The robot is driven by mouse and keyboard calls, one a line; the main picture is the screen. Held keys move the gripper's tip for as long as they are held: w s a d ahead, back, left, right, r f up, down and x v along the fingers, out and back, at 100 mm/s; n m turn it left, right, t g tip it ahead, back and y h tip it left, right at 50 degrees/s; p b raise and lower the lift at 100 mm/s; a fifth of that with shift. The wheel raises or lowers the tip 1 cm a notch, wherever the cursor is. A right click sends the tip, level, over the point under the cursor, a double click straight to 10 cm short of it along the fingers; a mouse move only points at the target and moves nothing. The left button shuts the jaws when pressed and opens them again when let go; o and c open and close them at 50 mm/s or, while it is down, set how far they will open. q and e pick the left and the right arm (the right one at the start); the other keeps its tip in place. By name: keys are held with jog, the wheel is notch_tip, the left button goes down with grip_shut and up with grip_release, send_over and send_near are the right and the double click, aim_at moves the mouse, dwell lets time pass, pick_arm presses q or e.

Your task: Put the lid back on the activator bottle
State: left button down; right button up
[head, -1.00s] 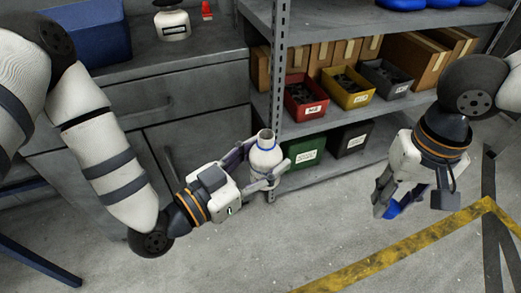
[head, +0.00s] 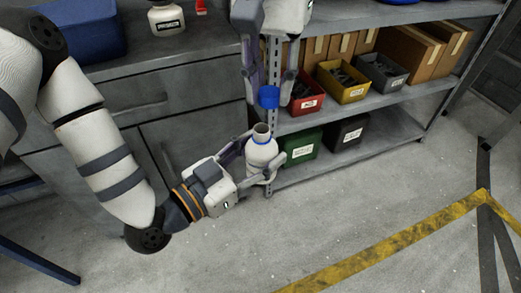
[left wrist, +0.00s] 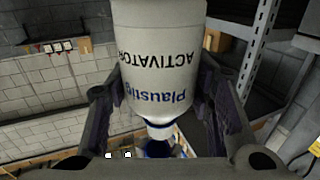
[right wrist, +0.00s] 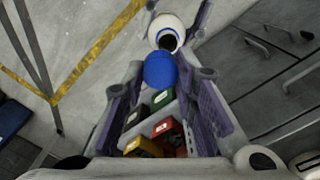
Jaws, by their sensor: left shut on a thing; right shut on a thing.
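The white activator bottle (head: 262,155) has an open neck with a blue ring below it. My left gripper (head: 257,163) is shut on its body and holds it upright in the air in front of the shelf. The bottle fills the left wrist view (left wrist: 160,60), its printed label upside down. The blue lid (head: 269,97) is above the bottle's mouth, apart from it. My right gripper (head: 270,92) is shut on the lid and points down from above. In the right wrist view the lid (right wrist: 161,70) sits just below the bottle's dark opening (right wrist: 168,42).
A metal shelf holds red (head: 303,95), yellow (head: 343,83) and grey (head: 382,71) bins, with green (head: 301,147) and black (head: 346,133) bins below. A grey cabinet (head: 190,110) stands at left. Floor (head: 350,220) at the lower right is clear.

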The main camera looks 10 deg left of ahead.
aim_at(262, 128)
jog(key=shift+s+a+r, duration=0.25)
jog(key=shift+a+r, duration=0.05)
jog(key=shift+a, duration=0.2)
jog(key=shift+f, duration=2.05)
jog(key=shift+f, duration=0.85)
jog(key=shift+f, duration=0.6)
